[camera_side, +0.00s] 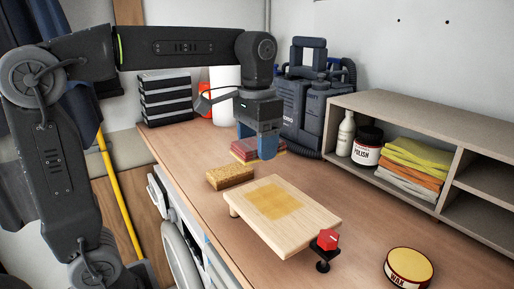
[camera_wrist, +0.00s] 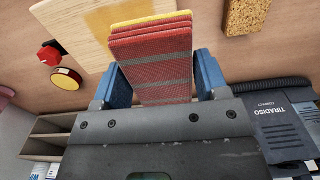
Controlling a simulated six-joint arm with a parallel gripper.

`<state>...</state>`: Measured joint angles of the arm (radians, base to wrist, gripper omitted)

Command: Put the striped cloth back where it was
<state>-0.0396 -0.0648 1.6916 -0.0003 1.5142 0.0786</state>
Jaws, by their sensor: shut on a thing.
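The striped cloth (camera_wrist: 150,55) is a folded red bundle with grey stripes and a yellow edge. In the wrist view it lies between the two blue fingers of my gripper (camera_wrist: 158,80), which is shut on it. In the side view my gripper (camera_side: 267,145) is over the counter behind the sponge, and the cloth (camera_side: 244,150) shows partly behind the fingers. I cannot tell whether the cloth touches the counter. A wooden board (camera_side: 310,213) on short feet has a yellow square patch on top.
A sponge (camera_side: 230,177) lies behind the board. A red-knobbed clamp (camera_side: 327,241) and a wax tin (camera_side: 408,268) are in front. The shelf unit (camera_side: 400,105) at right holds a bottle, a polish jar (camera_side: 367,146) and folded cloths (camera_side: 412,160). A dark machine (camera_side: 305,100) stands behind.

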